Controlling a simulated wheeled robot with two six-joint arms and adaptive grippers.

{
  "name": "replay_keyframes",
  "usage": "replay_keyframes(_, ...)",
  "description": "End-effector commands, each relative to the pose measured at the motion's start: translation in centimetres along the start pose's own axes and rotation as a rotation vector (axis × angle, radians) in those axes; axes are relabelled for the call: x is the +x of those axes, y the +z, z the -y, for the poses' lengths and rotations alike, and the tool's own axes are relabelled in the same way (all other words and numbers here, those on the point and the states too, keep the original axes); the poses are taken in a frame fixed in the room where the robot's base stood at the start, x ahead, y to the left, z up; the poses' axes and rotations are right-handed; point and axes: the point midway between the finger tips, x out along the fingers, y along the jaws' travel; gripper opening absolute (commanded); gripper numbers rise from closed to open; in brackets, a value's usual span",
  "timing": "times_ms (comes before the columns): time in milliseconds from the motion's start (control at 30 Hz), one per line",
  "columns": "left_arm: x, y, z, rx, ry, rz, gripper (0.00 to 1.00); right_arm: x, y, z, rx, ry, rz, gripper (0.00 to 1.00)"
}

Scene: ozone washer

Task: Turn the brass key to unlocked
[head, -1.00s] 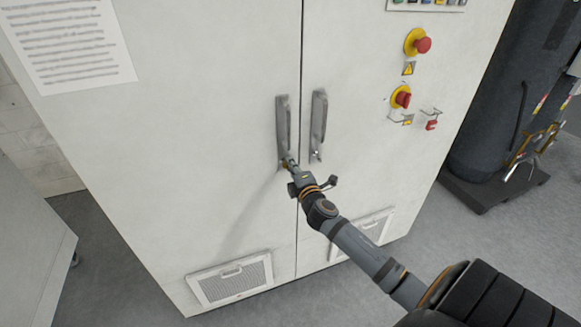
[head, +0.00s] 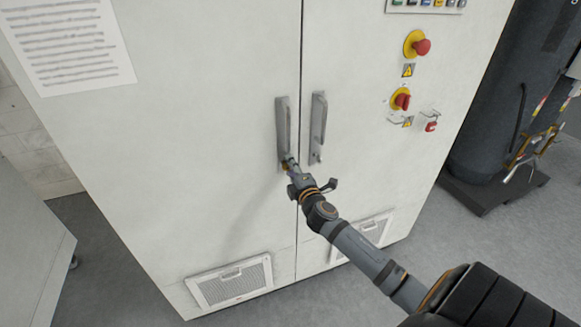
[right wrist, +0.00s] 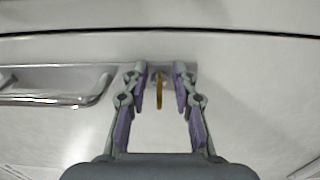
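The brass key (right wrist: 159,90) stands out from the lock at the lower end of the left door handle's plate (head: 283,130). In the right wrist view it is seen nearly edge-on, as a thin upright strip. My right gripper (right wrist: 160,77) is open, with one finger on each side of the key and a gap visible on both sides. In the head view the right gripper (head: 289,163) is at the foot of the left handle and mostly hides the key. My left gripper is not in view.
The right door handle (head: 318,125) is close beside, across the door seam. A red and yellow emergency button (head: 420,45) and a red rotary switch (head: 402,100) sit on the right door. A dark tank (head: 495,100) stands right of the cabinet.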

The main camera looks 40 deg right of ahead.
Motion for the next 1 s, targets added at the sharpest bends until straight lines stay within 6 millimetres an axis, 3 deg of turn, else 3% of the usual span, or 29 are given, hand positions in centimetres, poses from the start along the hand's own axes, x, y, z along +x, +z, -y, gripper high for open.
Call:
replay_keyframes(167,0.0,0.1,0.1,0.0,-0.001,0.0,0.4,-0.9,0.0,0.1,-0.003,-0.003,-0.001,0.27)
replay_keyframes(600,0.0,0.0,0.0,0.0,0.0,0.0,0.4,-10.5,0.0,0.1,-0.005,-0.004,-0.002,0.27)
replay_keyframes(800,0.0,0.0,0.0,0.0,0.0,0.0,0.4,-12.0,0.0,0.1,-0.002,-0.001,-0.001,0.27)
replay_keyframes(1000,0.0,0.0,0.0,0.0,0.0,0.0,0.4,-12.0,0.0,0.0,0.001,0.0,0.0,0.27)
